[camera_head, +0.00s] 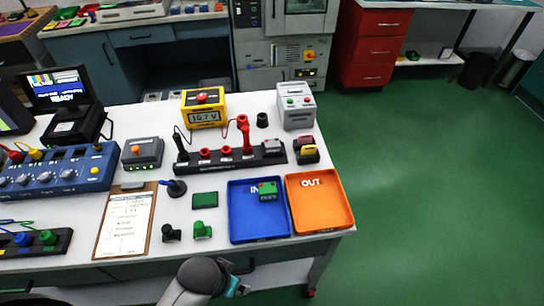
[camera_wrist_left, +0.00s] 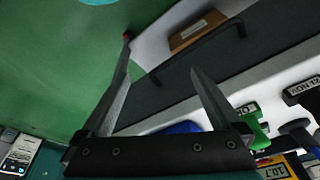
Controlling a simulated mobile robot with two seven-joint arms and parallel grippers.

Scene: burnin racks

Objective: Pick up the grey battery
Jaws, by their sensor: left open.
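A small grey block (camera_head: 272,147), which looks like the grey battery, sits at the right end of the long black rack (camera_head: 220,162). Its details are too small to read. A larger pale grey box (camera_head: 297,112) with a green and a red knob stands behind it. My left gripper (camera_head: 238,287) is low at the front edge of the table, well away from the grey block. In the left wrist view my left gripper (camera_wrist_left: 160,58) has its two fingers spread, with nothing between them. My right gripper is not in view.
A yellow meter (camera_head: 204,108), red plugs and leads stand around the rack. A clipboard (camera_head: 125,225) lies left.

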